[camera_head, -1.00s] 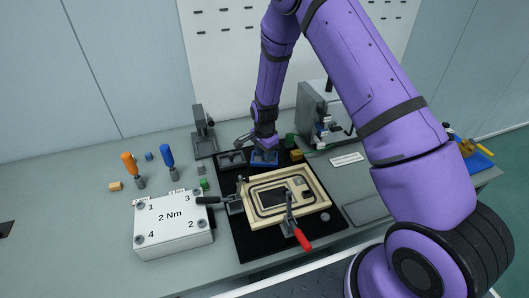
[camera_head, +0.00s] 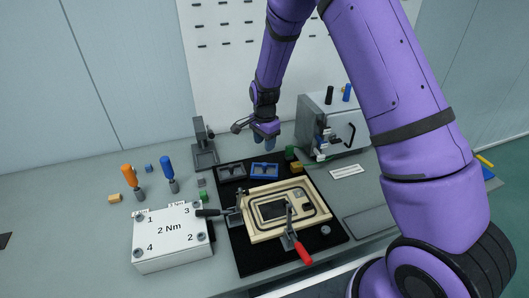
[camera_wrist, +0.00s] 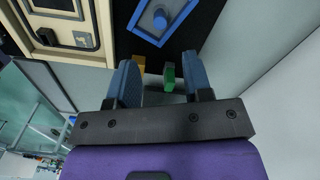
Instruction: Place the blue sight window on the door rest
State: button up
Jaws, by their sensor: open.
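The blue sight window (camera_head: 264,170), a small blue frame with a raised part in its middle, lies on the black mat behind the beige panel. It also shows at the top of the wrist view (camera_wrist: 143,34). My gripper (camera_head: 264,145) is open and empty, above and behind the blue window and apart from it. In the wrist view its two blue-grey fingers (camera_wrist: 162,82) are spread with nothing between their tips. The beige panel (camera_head: 254,232) lies flat on the mat under toggle clamps. I cannot tell which part is the door rest.
A dark grey frame (camera_head: 231,172) lies left of the blue window. A green block (camera_head: 290,153) and a yellow block (camera_head: 296,166) sit to its right. A grey cabinet (camera_head: 345,128) stands behind right, a white torque box (camera_head: 172,238) front left. Clamp handles stick up at the panel.

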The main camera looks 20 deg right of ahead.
jog(key=s+d+r+n+t, duration=0.1)
jog(key=s+r+n, duration=0.1)
jog(key=s+r, duration=0.5)
jog(key=s+d+r+n+t, duration=0.1)
jog(key=s+d+r+n, duration=0.1)
jog(key=r, duration=0.9)
jog(key=s+d+r+n, duration=0.1)
jog(key=s+r+n, duration=0.3)
jog(key=r, duration=0.5)
jog(key=s+d+r+n+t, duration=0.1)
jog(key=s+r, duration=0.3)
jog(key=s, duration=0.7)
jog(key=s+d+r+n+t, duration=0.2)
jog(key=s+r+n, duration=0.1)
jog(key=s, duration=0.9)
jog(key=shift+r+n, duration=0.35)
jog(key=shift+n, duration=0.45)
